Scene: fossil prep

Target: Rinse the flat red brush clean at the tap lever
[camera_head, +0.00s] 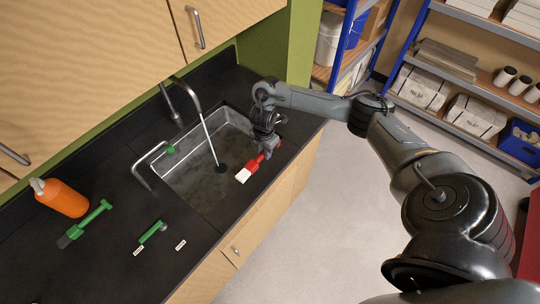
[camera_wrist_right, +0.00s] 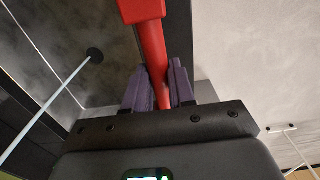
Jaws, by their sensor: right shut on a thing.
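The flat red brush (camera_head: 255,166) has a red handle and pale bristles. My right gripper (camera_head: 267,146) is shut on its handle and holds it by the front right rim of the sink, bristles toward the lower left. In the right wrist view, the red handle (camera_wrist_right: 153,45) rises between the purple finger pads of the gripper (camera_wrist_right: 160,88); the bristles are out of that view. The sink (camera_head: 190,182) has a curved tap (camera_head: 191,90) at its back. A thin pale stream (camera_head: 209,138) runs from the spout to the dark drain. My left gripper is not in view.
A bent metal bar (camera_head: 133,170) with a green end stands at the sink's left. An orange bottle (camera_head: 62,199), a green brush (camera_head: 88,222) and a smaller green tool (camera_head: 151,232) lie or stand on the black counter. Shelves (camera_head: 475,75) stand at the right.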

